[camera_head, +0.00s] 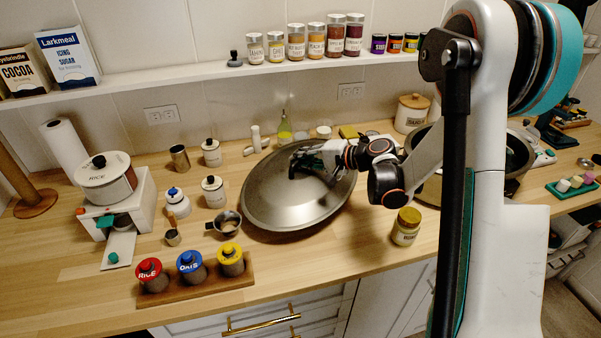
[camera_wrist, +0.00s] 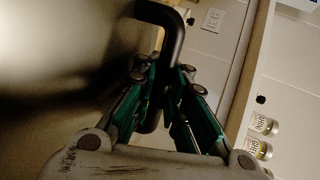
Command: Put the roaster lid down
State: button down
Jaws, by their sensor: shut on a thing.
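The roaster lid (camera_head: 285,208) is a large, oval, domed metal cover at the middle of the counter in the head view. My gripper (camera_head: 305,160) is at its top and shut on its dark handle. In the wrist view, the teal fingers of my gripper (camera_wrist: 165,85) close around the bent black handle (camera_wrist: 166,18), with the blurred lid surface (camera_wrist: 55,60) at the left. The lid is over the counter; I cannot tell whether its rim touches the wood. The open roaster (camera_head: 430,190) stands to the right, partly hidden by my arm.
A rack with red, blue and yellow-lidded jars (camera_head: 190,280) lies in front left of the lid. A metal cup (camera_head: 228,224) is close to its left edge. A yellow-lidded jar (camera_head: 406,228) stands at its right. Small bottles (camera_head: 285,130) stand behind it. Bare counter lies in front.

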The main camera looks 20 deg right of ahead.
aim_at(301, 170)
jog(key=shift+f+b, duration=0.7)
jog(key=shift+f, duration=1.5)
jog(key=c, duration=1.6)
grip_release()
jog(key=shift+r, duration=0.1)
jog(key=p+v, duration=0.2)
jog(key=v, duration=1)
